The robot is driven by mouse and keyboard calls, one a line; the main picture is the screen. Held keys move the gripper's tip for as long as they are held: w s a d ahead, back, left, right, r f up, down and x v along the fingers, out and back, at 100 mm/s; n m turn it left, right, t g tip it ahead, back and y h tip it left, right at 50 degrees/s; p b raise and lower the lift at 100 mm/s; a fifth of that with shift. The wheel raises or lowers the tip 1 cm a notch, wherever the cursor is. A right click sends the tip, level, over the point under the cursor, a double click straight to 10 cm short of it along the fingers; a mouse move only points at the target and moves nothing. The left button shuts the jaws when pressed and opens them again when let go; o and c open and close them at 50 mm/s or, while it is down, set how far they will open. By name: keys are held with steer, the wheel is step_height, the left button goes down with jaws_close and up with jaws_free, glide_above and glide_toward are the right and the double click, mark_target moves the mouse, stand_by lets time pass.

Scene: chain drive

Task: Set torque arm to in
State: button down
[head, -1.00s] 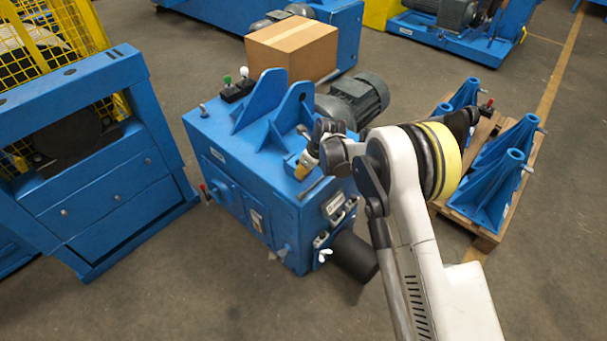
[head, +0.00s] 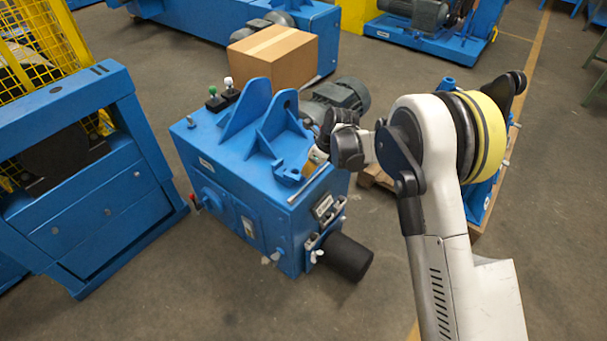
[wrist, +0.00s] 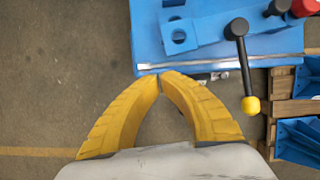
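A blue machine housing (head: 240,165) stands on the floor left of my arm in the head view. A blue lug with a hole (wrist: 178,38) and a flat blue bar lie on its top; this may be the torque arm, but I cannot tell for sure. The lug also shows in the head view (head: 287,176). A black lever with a yellow ball knob (wrist: 250,105) points toward me, right of my fingers. My gripper (wrist: 161,75) has its yellow fingertips together with nothing visible between them, at the housing's near edge in the wrist view.
A cardboard box (head: 272,57) stands behind the housing beside a grey motor (head: 345,93). A black cylinder (head: 345,257) sticks out low at the front. A pallet (wrist: 290,108) with blue stands is at the right. The floor in front is clear.

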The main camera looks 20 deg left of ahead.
steer(key=d+f+y+b, duration=0.2)
steer(key=d+f+y, duration=0.2)
steer(key=d, duration=0.5)
steer(key=shift+n+t+y, duration=0.3)
steer(key=shift+t, duration=0.2)
steer(key=b+x, duration=0.1)
steer(key=x, duration=0.3)
steer(key=a+r+b+x, duration=0.1)
steer(key=b+x, duration=0.1)
steer(key=x, duration=0.2)
steer(key=a+r+b+x, duration=0.1)
steer(key=b+x, duration=0.1)
steer(key=x, duration=0.2)
steer(key=shift+w+a+r+b, duration=0.1)
steer(key=shift+a+b, duration=0.25)
steer(key=a, duration=0.5)
steer(key=shift+w, duration=0.3)
steer(key=shift+d, duration=0.15)
